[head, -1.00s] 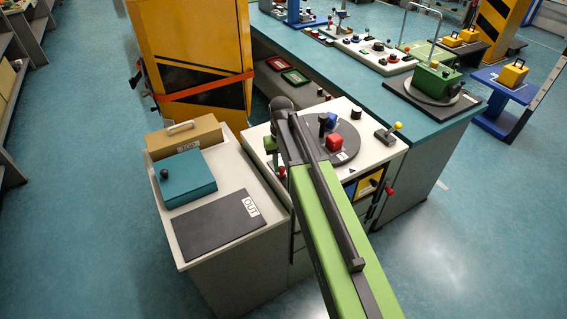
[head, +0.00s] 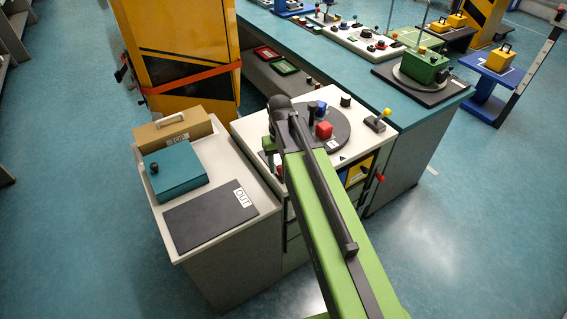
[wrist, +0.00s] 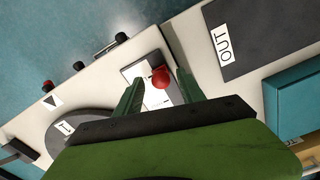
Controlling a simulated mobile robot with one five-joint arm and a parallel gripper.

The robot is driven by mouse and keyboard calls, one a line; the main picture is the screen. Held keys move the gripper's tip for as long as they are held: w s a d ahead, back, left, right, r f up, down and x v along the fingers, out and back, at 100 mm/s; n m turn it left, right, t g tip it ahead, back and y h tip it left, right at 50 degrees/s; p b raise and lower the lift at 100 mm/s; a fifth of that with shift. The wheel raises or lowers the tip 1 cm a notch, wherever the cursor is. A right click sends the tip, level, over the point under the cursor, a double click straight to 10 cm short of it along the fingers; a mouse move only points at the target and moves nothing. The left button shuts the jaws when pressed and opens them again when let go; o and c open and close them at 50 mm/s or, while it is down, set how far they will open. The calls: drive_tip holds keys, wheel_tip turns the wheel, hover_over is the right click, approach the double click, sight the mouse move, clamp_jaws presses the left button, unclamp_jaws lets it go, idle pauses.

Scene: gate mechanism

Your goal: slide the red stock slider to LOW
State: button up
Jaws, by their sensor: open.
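The red stock slider's round red knob (wrist: 162,77) shows in the wrist view on a white marked plate (wrist: 136,70) at the corner of the pale panel. It lies between the two green fingers of my gripper (wrist: 159,80), which are apart. I cannot tell whether either finger touches the knob. The plate's lettering is too small to read. In the head view my green arm hides most of the slider area, and only a bit of red (head: 279,169) shows beside it.
To the left are the dark OUT pad (head: 210,215) and a teal box (head: 176,174).

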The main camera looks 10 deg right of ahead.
sight(280, 166)
wheel_tip(280, 166, up, 17)
drive_tip(key=p, duration=1.7)
drive_tip(key=shift+r, duration=0.2)
